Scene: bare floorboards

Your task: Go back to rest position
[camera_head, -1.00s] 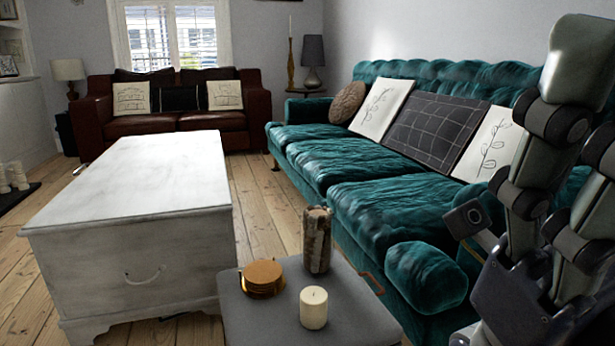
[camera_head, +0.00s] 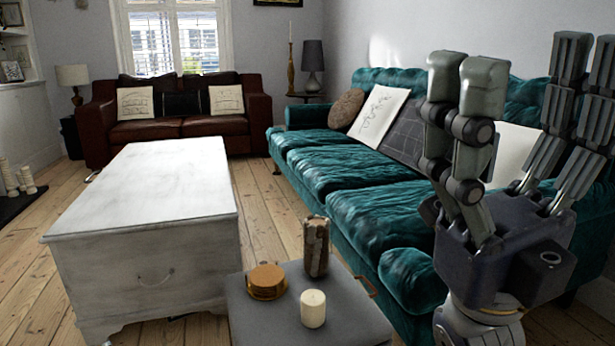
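My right gripper (camera_head: 525,62) stands raised at the right of the head view, its fingers pointing up. Its finger groups are spread apart with nothing between them, so it is open and empty. It is in front of the teal sofa (camera_head: 350,195) and hides part of its cushions. My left gripper is not in view.
A small grey table (camera_head: 265,322) at the front holds a cream candle (camera_head: 313,309), a stack of round coasters (camera_head: 267,281) and a wooden piece (camera_head: 316,246). A white chest (camera_head: 150,190) stands at left. Floorboards (camera_head: 262,222) are clear between chest and sofa.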

